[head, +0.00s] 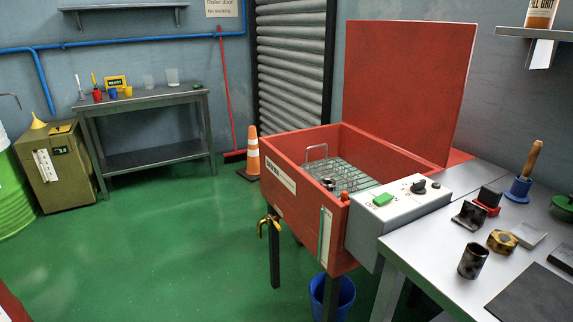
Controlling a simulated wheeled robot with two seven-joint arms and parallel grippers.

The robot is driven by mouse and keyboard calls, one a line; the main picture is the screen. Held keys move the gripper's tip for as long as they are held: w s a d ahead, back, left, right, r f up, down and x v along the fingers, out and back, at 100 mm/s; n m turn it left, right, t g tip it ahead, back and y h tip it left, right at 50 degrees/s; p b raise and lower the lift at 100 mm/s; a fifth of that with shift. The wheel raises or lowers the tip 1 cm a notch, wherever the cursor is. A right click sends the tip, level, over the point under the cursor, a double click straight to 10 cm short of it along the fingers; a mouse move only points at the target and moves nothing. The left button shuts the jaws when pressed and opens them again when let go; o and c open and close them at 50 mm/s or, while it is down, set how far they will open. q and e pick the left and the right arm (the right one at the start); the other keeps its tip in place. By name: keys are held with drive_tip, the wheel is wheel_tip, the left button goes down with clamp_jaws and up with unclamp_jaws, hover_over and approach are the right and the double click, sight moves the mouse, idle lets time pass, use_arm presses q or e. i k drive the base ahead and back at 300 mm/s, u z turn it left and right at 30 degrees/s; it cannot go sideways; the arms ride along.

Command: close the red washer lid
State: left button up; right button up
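The red washer (302,205) stands on dark legs right of the picture's middle. Its red lid (409,88) is open and stands nearly upright at the back edge of the tub. A wire basket (345,177) sits inside the tub, with small dark parts in it. A grey control box (402,205) with a green button and a dark knob is fixed to the washer's right front side. Neither of my grippers shows in the head view.
A metal bench (440,257) adjoins the washer on the right, with metal parts and a brush (525,172) on it. A blue bucket (341,296) stands below the washer. A traffic cone (253,155) stands behind it. The green floor (165,250) to the left is clear.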

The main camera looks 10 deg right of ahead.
sight(405, 81)
drive_tip(key=u, duration=0.1)
drive_tip(key=i, duration=0.4)
drive_tip(key=z, duration=1.05)
